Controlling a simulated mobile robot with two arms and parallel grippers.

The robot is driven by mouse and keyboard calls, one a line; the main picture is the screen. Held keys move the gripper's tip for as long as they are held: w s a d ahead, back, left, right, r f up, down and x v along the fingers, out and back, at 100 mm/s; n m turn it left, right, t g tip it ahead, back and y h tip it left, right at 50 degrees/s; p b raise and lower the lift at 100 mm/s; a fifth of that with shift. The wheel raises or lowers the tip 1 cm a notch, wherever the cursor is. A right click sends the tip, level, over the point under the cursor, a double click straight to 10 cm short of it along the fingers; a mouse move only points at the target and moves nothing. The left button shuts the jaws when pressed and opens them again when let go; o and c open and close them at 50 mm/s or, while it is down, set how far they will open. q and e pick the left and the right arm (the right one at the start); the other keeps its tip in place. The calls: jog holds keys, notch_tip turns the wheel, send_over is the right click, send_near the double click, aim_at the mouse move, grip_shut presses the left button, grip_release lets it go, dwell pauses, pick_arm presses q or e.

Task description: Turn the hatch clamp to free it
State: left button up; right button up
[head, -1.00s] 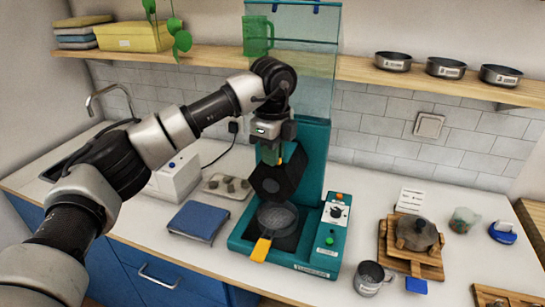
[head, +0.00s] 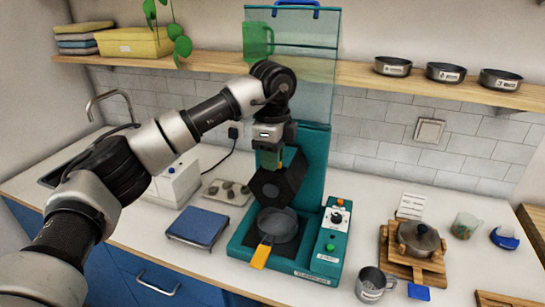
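A teal machine (head: 316,150) stands against the tiled wall, with a clear upper housing. A black angular block (head: 278,186) hangs on its front, above a round grey pan (head: 278,226) with an orange handle. My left gripper (head: 270,158) points down at the machine's front, just above the black block. A small orange-yellow piece shows beside its fingers. The fingertips are small and partly hidden, so I cannot tell whether they grip anything. I cannot make out the hatch clamp clearly; the gripper may cover it. My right gripper is not in view.
The machine's control panel (head: 331,238) has a dial and a green button. A blue flat device (head: 197,226) and a tray of lumps (head: 226,192) are to the left. A metal mug (head: 371,285) and a lidded pot (head: 418,238) are to the right. A shelf (head: 350,72) runs above.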

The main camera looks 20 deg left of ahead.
pick_arm(q)
jog(key=shift+o, duration=1.1)
jog(key=shift+f, duration=0.1)
notch_tip(320, 180, up, 11)
jog(key=b, duration=0.1)
jog(key=shift+f, duration=0.15)
